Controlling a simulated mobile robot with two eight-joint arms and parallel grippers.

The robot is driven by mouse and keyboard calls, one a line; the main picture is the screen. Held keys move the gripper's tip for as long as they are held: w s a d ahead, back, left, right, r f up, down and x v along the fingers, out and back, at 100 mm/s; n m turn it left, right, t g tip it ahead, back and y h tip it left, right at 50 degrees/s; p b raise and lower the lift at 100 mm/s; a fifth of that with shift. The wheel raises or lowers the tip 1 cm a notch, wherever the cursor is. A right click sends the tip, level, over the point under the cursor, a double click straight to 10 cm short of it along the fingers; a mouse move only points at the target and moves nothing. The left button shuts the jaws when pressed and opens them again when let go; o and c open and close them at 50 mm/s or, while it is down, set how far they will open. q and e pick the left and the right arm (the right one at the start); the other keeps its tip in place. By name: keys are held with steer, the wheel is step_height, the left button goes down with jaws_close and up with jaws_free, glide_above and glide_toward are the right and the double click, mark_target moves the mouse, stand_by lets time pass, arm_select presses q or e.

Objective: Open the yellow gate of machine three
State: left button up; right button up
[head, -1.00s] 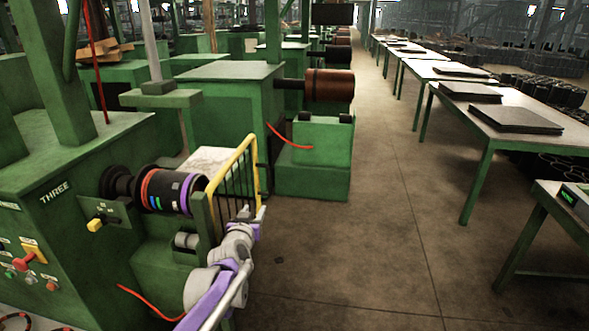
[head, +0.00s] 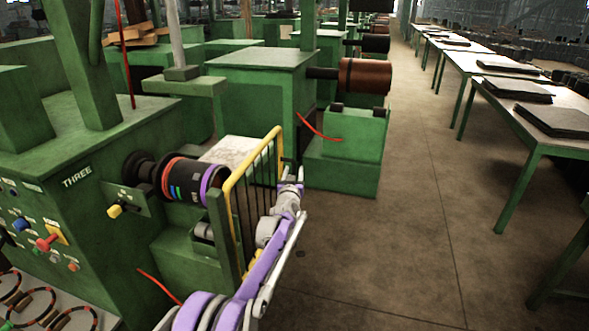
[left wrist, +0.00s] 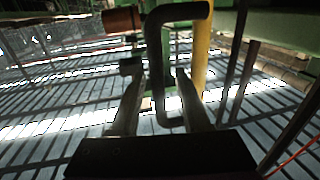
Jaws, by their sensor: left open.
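The yellow gate (head: 233,184), a yellow frame with dark upright bars, stands beside the roller (head: 188,182) of the green machine marked THREE (head: 77,177). My left gripper (head: 291,176) is at the gate's far end, on its aisle side. In the left wrist view, a dark bent handle (left wrist: 154,55) passes between the two open fingers of the gripper (left wrist: 158,75). The yellow gate post (left wrist: 201,60) is just beyond, to the right. I cannot tell whether the fingers touch the handle. My right gripper is not seen.
A second green machine with a brown roller (head: 364,76) stands behind the gate. Long tables (head: 520,128) with dark slabs line the right side. The concrete aisle (head: 410,220) between is clear. Buttons (head: 50,240) are on the machine's front panel.

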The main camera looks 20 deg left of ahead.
arm_select(q)
steer(key=shift+w+a, duration=0.15)
steer(key=shift+w, duration=0.7)
jaws_close()
stand_by(0.9)
